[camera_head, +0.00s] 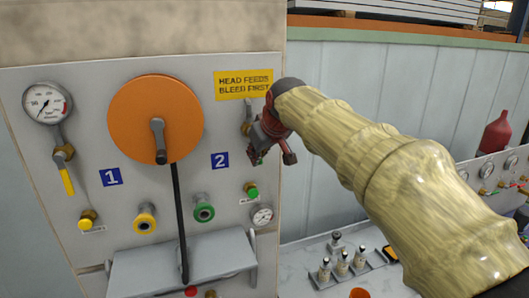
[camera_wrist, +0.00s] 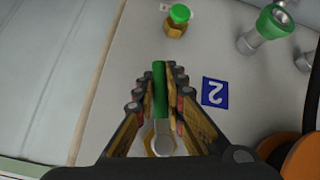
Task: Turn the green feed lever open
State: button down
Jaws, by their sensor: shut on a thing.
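The green feed lever (camera_wrist: 159,88) shows in the wrist view as a straight green handle. It runs from a grey pivot on a brass valve body (camera_wrist: 163,143) towards the green-capped fitting. My gripper (camera_wrist: 161,78) has its two fingers on either side of the handle and is shut on it. In the head view my gripper (camera_head: 268,153) is at the right part of the panel, beside the blue "2" label (camera_head: 220,160). There it hides the green handle; a grey piece above the valve shows behind it.
The grey panel (camera_head: 95,210) carries a large orange disc (camera_head: 155,118) with a black rod, a gauge (camera_head: 47,103) and a yellow lever (camera_head: 67,180) hanging down. Below my gripper are a green-capped fitting (camera_head: 251,190), a green ring port (camera_head: 204,211) and a small gauge (camera_head: 262,215).

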jog(key=shift+s+a+f+m+g+y+b, duration=0.15)
jog(key=shift+a+f+m+y+b, duration=0.1)
jog(key=shift+a+y, duration=0.15)
jog(key=shift+s+a+f+m+g+y+b, duration=0.15)
jog(key=shift+a+m+y, duration=0.1)
jog(key=shift+y, duration=0.15)
jog(key=shift+w, duration=0.1)
jog(key=c, duration=1.8)
grip_release()
jog(key=shift+a+r, duration=0.1)
jog(key=shift+r, duration=0.1)
jog(key=v, duration=1.2)
